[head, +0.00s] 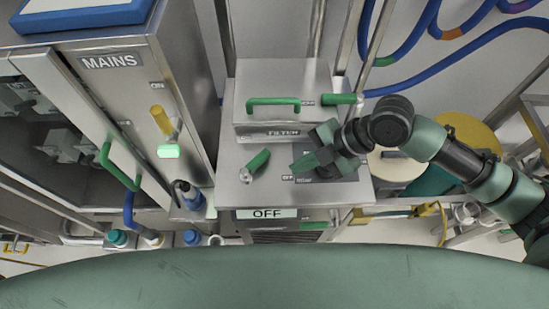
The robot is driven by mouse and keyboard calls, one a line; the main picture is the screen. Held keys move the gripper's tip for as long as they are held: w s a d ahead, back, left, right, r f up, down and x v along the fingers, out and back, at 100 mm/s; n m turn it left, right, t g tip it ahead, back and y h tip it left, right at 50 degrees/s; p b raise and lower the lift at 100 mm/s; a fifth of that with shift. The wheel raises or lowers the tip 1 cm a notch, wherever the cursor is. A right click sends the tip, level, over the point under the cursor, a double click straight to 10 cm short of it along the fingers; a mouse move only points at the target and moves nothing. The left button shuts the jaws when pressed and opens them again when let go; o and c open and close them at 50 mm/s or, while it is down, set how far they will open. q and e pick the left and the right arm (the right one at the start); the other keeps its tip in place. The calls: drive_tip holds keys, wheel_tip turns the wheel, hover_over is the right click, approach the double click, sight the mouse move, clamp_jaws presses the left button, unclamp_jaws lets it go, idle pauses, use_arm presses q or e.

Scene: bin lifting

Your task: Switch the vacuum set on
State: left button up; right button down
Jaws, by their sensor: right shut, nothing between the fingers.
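The vacuum set (232,205) is a steel box in the middle of the head view. Its front sign (267,213) reads OFF. A short green lever (258,161) on a metal pivot sits tilted on its top, left of my gripper. My right gripper (304,163) is shut and empty, low over the top plate just right of the lever. A small gap shows between them. The gripper covers part of a small label on the plate. My left gripper is not in view.
A raised lid (283,75) with a green handle (273,102) stands behind the lever. Left is the MAINS cabinet (110,62) with a yellow handle (161,119) and lit green lamp (168,151). Blue hoses (415,75) hang behind my right arm.

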sight(255, 165)
drive_tip(key=p+x, duration=0.1)
drive_tip(key=x, duration=0.4)
drive_tip(key=shift+a+f, duration=0.25)
drive_tip(key=shift+w+a+p, duration=0.85)
drive_tip(key=shift+w+a, duration=0.35)
drive_tip(key=shift+w+a+f, duration=0.15)
drive_tip(key=shift+w+a, duration=0.1)
drive_tip(key=shift+w, duration=0.05)
use_arm(q)
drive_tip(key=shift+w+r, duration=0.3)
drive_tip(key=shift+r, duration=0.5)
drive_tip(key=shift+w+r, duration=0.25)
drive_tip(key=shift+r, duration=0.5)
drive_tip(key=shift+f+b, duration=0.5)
drive_tip(key=shift+b, duration=0.05)
use_arm(e)
drive_tip(key=shift+w+f+n+g, duration=0.1)
drive_tip(key=shift+w+n+g, duration=0.2)
drive_tip(key=shift+n, duration=0.1)
